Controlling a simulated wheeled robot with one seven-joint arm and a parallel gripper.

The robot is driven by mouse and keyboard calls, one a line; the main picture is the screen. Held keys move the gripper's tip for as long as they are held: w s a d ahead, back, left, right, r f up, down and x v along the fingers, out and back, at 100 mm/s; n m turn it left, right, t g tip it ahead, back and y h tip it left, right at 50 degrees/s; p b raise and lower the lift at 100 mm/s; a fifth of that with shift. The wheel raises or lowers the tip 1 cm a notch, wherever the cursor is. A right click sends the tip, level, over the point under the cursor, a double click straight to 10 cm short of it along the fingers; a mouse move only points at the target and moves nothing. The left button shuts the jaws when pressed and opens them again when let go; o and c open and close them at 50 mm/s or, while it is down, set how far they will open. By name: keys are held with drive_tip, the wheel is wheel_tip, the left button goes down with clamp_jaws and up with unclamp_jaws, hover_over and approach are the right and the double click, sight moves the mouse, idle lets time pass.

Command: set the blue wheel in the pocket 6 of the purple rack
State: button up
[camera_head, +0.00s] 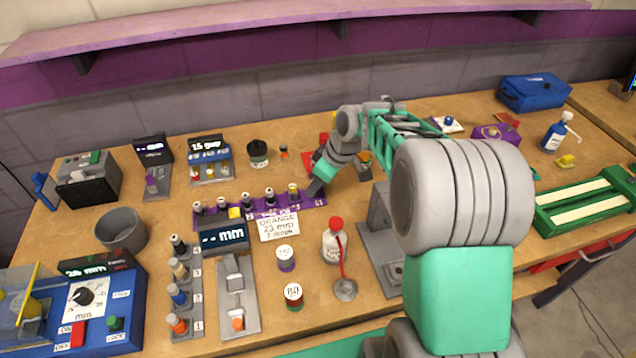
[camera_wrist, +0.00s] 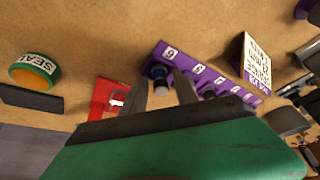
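The blue wheel (camera_wrist: 158,71), dark with a blue band, stands at the pocket beside label 6. My gripper (camera_wrist: 160,80) is over that end of the rack, its two fingers on either side of the wheel with slight gaps visible. In the head view my gripper (camera_head: 316,187) is at the rack's right end and hides the wheel there.
A white sign (camera_head: 278,227) and a dark display (camera_head: 224,235) stand before the rack. A grey rack (camera_head: 188,318) holds several coloured pieces. A red item (camera_wrist: 104,97) and a green-orange roll (camera_wrist: 35,71) lie near my gripper. A bottle (camera_head: 334,244) stands in front.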

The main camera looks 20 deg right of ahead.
drive_tip(key=shift+o, duration=0.9)
